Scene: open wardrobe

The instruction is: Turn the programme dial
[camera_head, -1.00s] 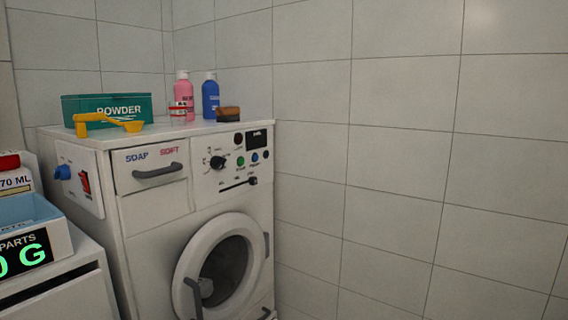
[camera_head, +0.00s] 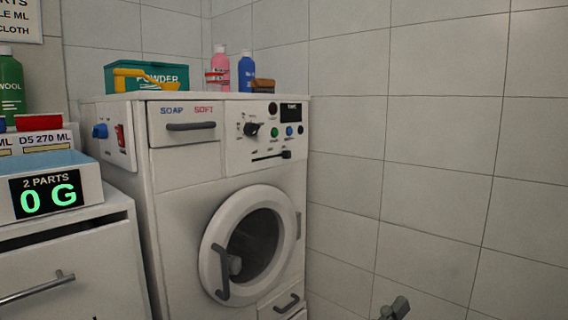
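The programme dial, a black round knob (camera_head: 251,129), is on the white control panel (camera_head: 240,158) at the upper right of the washing machine (camera_head: 180,215). Small marks surround it. A small dark grey part at the bottom edge, right of the machine, looks like my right gripper (camera_head: 395,308). It is well below and right of the dial, apart from it. Most of it is cut off, so I cannot tell whether it is open or shut. My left gripper is not in view.
The round door (camera_head: 213,225) is shut, with a grey handle. A drawer with a grey handle (camera_head: 190,126) is left of the panel. A powder box (camera_head: 177,72) and bottles stand on top. A scale (camera_head: 88,180) is at the left. The tiled wall is close on the right.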

